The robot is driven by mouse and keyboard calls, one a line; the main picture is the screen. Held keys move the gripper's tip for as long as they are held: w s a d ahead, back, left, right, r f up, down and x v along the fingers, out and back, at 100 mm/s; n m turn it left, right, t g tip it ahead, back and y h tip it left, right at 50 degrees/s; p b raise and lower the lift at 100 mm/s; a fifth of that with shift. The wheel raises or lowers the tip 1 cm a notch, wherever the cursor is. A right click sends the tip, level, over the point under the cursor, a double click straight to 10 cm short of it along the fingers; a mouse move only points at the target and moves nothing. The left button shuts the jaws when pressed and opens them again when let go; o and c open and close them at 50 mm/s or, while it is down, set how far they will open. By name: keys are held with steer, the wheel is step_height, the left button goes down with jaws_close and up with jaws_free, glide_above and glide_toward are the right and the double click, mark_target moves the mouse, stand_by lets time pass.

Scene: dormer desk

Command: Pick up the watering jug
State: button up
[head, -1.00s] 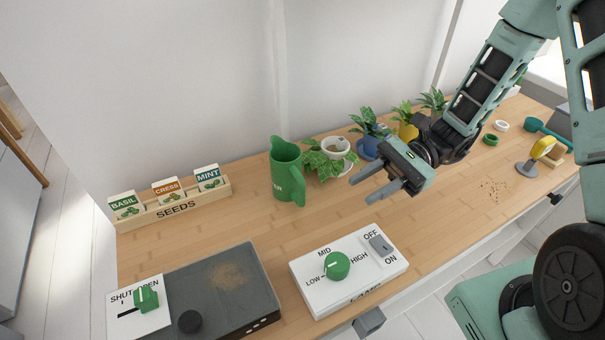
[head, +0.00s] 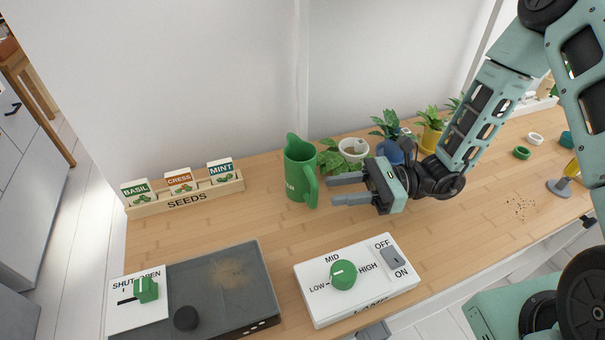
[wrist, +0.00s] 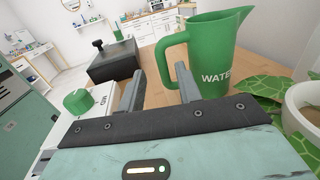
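The green watering jug (head: 297,172) stands upright on the wooden desk in the head view, its spout at the upper left and its handle facing my gripper. It also shows in the wrist view (wrist: 211,52), with white lettering partly visible. My gripper (head: 332,190) is open and empty, just right of the jug, its two fingers pointing left at the handle. In the wrist view, the fingers (wrist: 158,90) spread below the handle. I cannot tell whether either finger touches the handle.
A potted plant (head: 352,150) stands close behind my gripper, with more plants to the right. A lamp control box (head: 320,302) lies in front. A seed rack (head: 190,196) and a dark tray (head: 215,320) are on the left. The desk between jug and tray is clear.

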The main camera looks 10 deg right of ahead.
mark_target(314, 207)
steer(key=shift+w+a+p, duration=0.1)
steer(key=shift+a+p, duration=0.25)
steer(key=shift+a, duration=2.45)
steer(key=shift+c, duration=0.3)
jaws_close()
